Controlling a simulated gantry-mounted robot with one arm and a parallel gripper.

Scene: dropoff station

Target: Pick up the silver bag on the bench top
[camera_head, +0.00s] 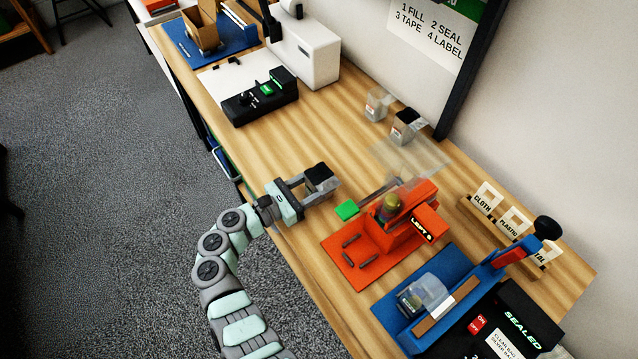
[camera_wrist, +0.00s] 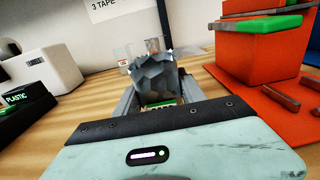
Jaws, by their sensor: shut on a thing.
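The silver bag (camera_wrist: 158,82) is a grey, crumpled, faceted shape between my fingers in the wrist view. In the head view the silver bag (camera_head: 320,176) shows a dark top and grey sides at the end of my gripper (camera_head: 314,186). My gripper (camera_wrist: 160,104) is shut on it, one finger on each side. The bag is over the front part of the wooden bench top (camera_head: 345,105). I cannot tell whether its base touches the wood. The fingers hide part of its lower end.
The orange station (camera_head: 360,262) with a green pad (camera_head: 347,210) is close on the right. A dark device (camera_head: 262,100) and a white printer (camera_head: 305,52) stand up the bench. A blue sealer (camera_head: 395,318) is at the lower right.

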